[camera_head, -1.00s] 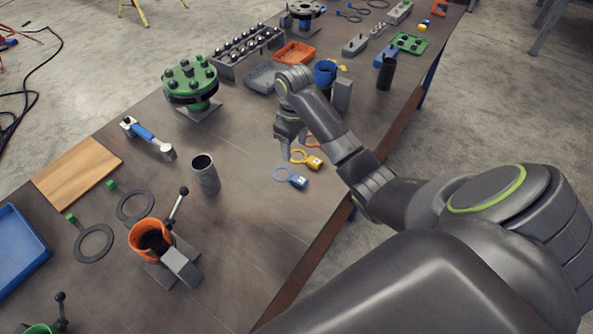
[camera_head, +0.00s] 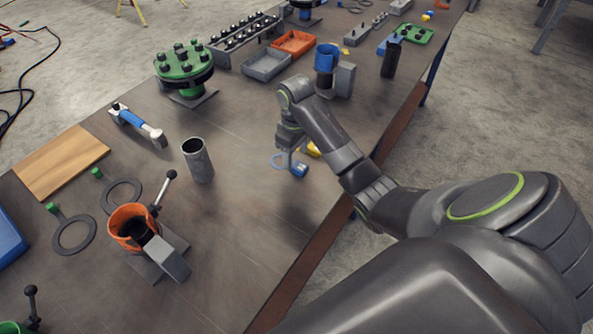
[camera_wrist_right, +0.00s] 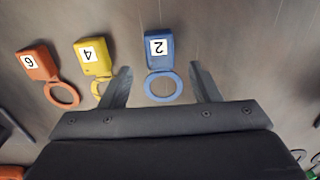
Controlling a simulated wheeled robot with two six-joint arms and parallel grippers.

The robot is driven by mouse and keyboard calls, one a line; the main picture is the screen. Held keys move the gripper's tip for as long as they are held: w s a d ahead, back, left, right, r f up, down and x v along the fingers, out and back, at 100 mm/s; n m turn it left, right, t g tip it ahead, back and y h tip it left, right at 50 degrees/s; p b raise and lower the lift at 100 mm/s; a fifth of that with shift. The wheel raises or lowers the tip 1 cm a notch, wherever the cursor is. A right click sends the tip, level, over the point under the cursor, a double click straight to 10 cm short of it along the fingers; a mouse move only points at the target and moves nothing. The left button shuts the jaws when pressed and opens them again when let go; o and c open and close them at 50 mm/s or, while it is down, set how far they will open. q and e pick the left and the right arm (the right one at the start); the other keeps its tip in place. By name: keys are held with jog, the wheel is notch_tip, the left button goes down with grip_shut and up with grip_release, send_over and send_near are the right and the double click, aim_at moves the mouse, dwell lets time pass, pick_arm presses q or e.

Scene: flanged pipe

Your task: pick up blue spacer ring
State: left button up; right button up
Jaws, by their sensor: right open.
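The blue spacer ring (camera_wrist_right: 163,86) lies flat on the table, with a blue tag marked 2 (camera_wrist_right: 159,48) joined to it. In the head view the blue ring with its tag (camera_head: 298,170) is partly hidden by my right gripper (camera_head: 288,154), which points down over it. In the wrist view my right gripper (camera_wrist_right: 161,82) is open, with one finger on each side of the blue ring and apart from it. A yellow ring tag marked 4 (camera_wrist_right: 92,57) lies to the left, its ring partly behind the left finger. My left gripper is not in view.
An orange ring tag marked 6 (camera_wrist_right: 38,62) lies further left in the wrist view. A grey pipe piece (camera_head: 198,161) and an orange cup fixture (camera_head: 133,226) stand left of my right arm. The table's front edge (camera_head: 318,248) runs close by.

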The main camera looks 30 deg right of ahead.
aim_at(296, 164)
jog(key=shift+s+f, duration=0.15)
jog(key=shift+f, duration=1.4)
jog(key=shift+c, duration=0.5)
jog(key=c, duration=1)
